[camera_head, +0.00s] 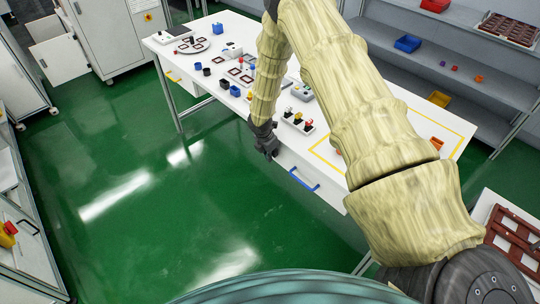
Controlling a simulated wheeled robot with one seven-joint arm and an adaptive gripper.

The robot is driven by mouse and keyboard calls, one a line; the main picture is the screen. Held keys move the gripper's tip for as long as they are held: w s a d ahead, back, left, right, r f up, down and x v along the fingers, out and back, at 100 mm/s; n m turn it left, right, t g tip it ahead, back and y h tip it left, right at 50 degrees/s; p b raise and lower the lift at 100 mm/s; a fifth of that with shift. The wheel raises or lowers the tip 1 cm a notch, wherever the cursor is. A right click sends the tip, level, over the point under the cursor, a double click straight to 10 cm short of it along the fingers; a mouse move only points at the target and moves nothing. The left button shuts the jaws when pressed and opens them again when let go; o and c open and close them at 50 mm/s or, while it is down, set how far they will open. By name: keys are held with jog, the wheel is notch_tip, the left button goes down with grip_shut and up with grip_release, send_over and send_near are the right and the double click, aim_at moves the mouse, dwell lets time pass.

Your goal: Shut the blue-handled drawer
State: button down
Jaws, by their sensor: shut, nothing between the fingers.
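The blue handle (304,179) is on the front of a white drawer (288,160) under the near edge of the white worktable. How far the drawer stands out is hard to tell from this angle. My gripper (270,155) is shut and empty. It points down at the table's near edge, just left of the blue handle and apart from it. My arm hides part of the tabletop and the drawer's surroundings.
The white table (225,22) holds small parts, blue and black cups and a control box (302,92). A yellow-handled drawer (172,79) is at its left end. Grey shelves (470,80) stand behind. The green floor (150,200) in front is clear.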

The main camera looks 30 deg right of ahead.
jog(key=shift+w+d+r, duration=0.1)
jog(key=shift+d, duration=0.1)
jog(key=shift+s+a+r+b, duration=0.95)
jog(key=shift+a+r+b, duration=0.75)
jog(key=shift+a+r, duration=2.35)
jog(key=s+a+f+m+y, duration=0.1)
jog(key=s+a+f+m, duration=0.2)
jog(key=s+f, duration=0.3)
jog(key=s+a+f+m+g+y, duration=0.1)
jog(key=s+a+f+m+y, duration=0.15)
jog(key=s, duration=0.55)
jog(key=s+a+f+m, duration=0.3)
jog(key=s+f+m, duration=0.15)
jog(key=s, duration=0.35)
jog(key=s+f+m+b, duration=0.1)
jog(key=s+f+m, duration=0.2)
jog(key=s+m, duration=0.8)
jog(key=s, duration=0.9)
jog(key=shift+s+d+f+b, duration=0.15)
jog(key=shift+s+d+b, duration=0.15)
jog(key=shift+s, duration=0.05)
jog(key=shift+h, duration=0.35)
